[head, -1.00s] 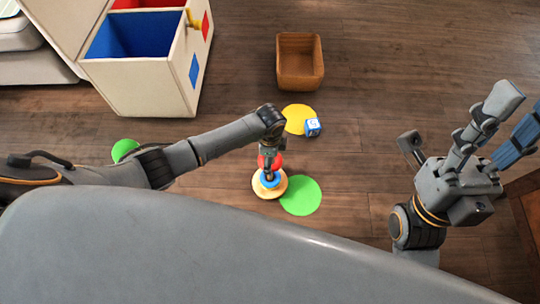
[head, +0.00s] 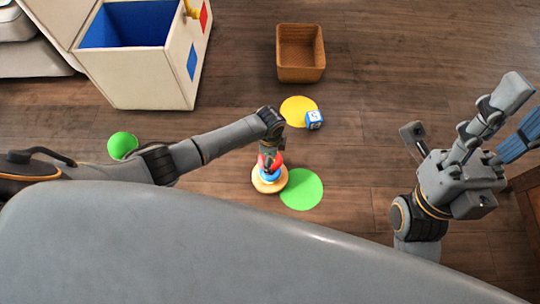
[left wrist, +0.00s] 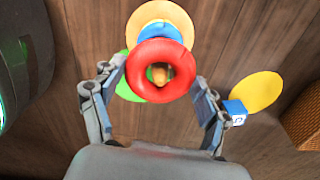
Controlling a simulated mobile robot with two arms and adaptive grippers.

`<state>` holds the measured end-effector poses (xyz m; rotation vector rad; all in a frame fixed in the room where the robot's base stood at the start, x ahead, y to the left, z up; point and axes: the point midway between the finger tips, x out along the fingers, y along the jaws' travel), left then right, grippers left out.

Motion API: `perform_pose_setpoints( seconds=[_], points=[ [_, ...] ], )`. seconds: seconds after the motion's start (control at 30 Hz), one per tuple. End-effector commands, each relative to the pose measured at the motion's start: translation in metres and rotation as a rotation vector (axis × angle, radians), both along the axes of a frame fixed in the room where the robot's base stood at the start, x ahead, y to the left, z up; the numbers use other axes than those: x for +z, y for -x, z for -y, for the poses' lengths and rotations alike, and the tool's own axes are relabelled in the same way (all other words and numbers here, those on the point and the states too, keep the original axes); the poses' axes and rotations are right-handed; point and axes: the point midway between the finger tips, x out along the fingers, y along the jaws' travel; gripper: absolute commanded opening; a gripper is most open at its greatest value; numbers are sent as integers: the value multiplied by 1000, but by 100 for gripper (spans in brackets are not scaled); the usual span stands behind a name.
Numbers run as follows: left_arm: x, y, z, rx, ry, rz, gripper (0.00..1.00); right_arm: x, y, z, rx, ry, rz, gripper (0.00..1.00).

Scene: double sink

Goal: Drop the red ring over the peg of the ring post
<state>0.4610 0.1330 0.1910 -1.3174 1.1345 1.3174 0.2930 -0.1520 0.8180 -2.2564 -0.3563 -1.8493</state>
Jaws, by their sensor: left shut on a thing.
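The red ring (head: 277,160) is in my left gripper (head: 269,164), above the ring post. In the left wrist view the red ring (left wrist: 160,49) lies between the two fingers. The tip of the peg (left wrist: 160,74) shows through its hole. I cannot tell whether the ring is around the peg or just above it. The post's pale round base (head: 261,187) stands on the floor with a blue ring (head: 270,177) on it. My right gripper (head: 518,112) is off to the right, empty, with its fingers apart.
A flat green disc (head: 302,189) lies beside the post. A yellow disc (head: 298,110) and a blue-white cube (head: 314,119) lie behind it. Floor to the right is clear.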

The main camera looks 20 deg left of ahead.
Motion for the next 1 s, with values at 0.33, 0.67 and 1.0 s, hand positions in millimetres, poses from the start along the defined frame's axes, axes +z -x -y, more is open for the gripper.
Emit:
perform_pose_setpoints(
  seconds=[0.33,0.67,1.0],
  points=[
    [0,0,0,0,0,0,46,5,2,1,0,-3,18,40],
    [0,0,0,0,0,0,100,3,2,1,-1,-4,14,40],
    [2,0,0,0,0,1,100,0,0,1,-4,-7,3,40]
  ],
)
